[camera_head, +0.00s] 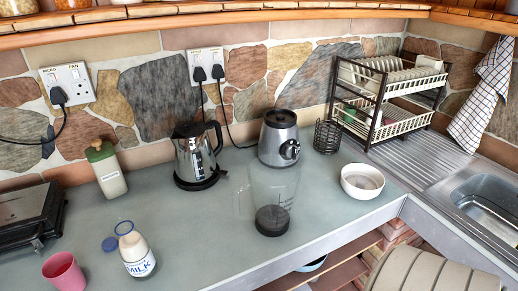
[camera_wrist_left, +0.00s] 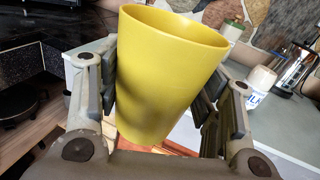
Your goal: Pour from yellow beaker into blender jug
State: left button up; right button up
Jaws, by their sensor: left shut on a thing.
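The yellow beaker (camera_wrist_left: 165,65) fills the middle of the left wrist view. My left gripper (camera_wrist_left: 160,102) is shut on it, with finger pads on both sides of its wall. Its rim is uppermost in that view; its contents are hidden. The clear blender jug (camera_head: 272,190) stands on the worktop in the head view, its dark bottom (camera_head: 272,220) down and its handle to the left. The metal blender base (camera_head: 279,138) is just behind it. Neither gripper nor the beaker shows in the head view, and my right gripper is in neither view.
A milk bottle (camera_head: 136,254), pink cup (camera_head: 64,272), kettle (camera_head: 197,155) and green-topped jar (camera_head: 106,170) stand left of the jug. A white bowl (camera_head: 362,181), dish rack (camera_head: 390,95) and sink (camera_head: 485,195) are on the right.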

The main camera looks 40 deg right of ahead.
aim_at(274, 180)
jog(key=z, duration=1.45)
